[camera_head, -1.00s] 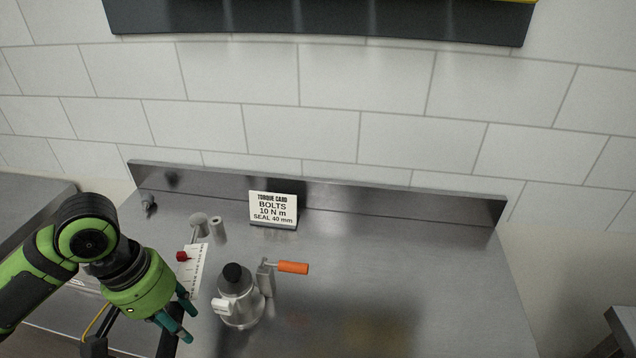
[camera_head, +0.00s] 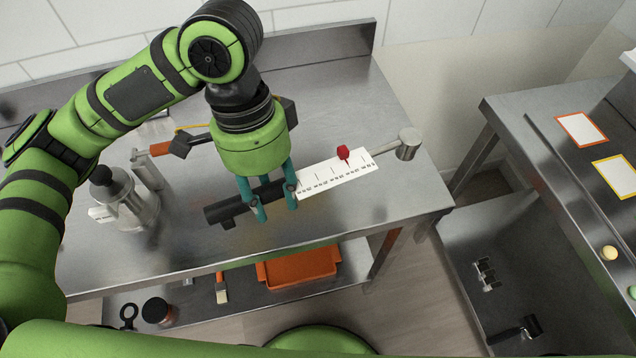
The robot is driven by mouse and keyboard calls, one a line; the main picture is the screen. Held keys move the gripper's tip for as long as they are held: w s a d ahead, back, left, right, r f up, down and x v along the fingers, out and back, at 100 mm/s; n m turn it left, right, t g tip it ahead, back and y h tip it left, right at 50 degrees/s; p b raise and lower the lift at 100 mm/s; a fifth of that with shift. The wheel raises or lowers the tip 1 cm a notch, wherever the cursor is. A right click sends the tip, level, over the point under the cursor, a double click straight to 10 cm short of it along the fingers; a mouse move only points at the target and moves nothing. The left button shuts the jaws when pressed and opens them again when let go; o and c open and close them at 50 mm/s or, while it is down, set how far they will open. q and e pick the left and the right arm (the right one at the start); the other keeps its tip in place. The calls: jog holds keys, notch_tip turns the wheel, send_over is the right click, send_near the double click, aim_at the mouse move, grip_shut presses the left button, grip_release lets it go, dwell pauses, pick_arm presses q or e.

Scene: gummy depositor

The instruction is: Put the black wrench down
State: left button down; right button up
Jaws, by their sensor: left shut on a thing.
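The black wrench has a black handle (camera_head: 232,206), a white scale plate (camera_head: 335,172) with a red pointer, and a silver head (camera_head: 408,145). It lies level, slanting up to the right in the head view, over the right part of the steel table (camera_head: 340,105). My left gripper (camera_head: 268,205) points down and is shut on the wrench where the handle meets the scale. I cannot tell whether the wrench touches the table or hangs just above it. My right gripper is not in view.
A metal pot-like part (camera_head: 128,205) with a black cap stands left on the table, by an orange-handled lever (camera_head: 160,148). Below are a shelf with an orange tray (camera_head: 298,268) and a brush (camera_head: 221,290).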

pick_arm(q)
jog(key=shift+s+d+f+m, duration=0.1)
jog(key=shift+f+m, duration=0.1)
jog(key=shift+m, duration=0.3)
jog(key=shift+s+f+m, duration=0.1)
jog(key=shift+f+m, duration=0.05)
jog(key=shift+m, duration=0.35)
jog(key=w+a+f, duration=0.1)
jog(key=w+f, duration=0.1)
jog(key=w, duration=0.1)
jog(key=w+a+f, duration=0.2)
jog(key=w, duration=0.1)
jog(key=w+a+f+p, duration=0.1)
jog(key=w+f, duration=0.1)
jog(key=w, duration=0.1)
jog(key=shift+w+a+f, duration=0.1)
jog(key=shift+w+a, duration=0.15)
jog(key=shift+a, duration=0.15)
jog(key=shift+w+a+p+x, duration=0.1)
jog(key=shift+w+p+x, duration=0.05)
jog(key=shift+x, duration=0.85)
jog(key=shift+w+a+p+x, duration=0.1)
jog(key=shift+w+p+x, duration=0.1)
jog(key=shift+x, duration=0.8)
jog(key=shift+f, duration=0.15)
jog(key=c, duration=0.8)
grip_release()
jog(key=shift+f, duration=0.1)
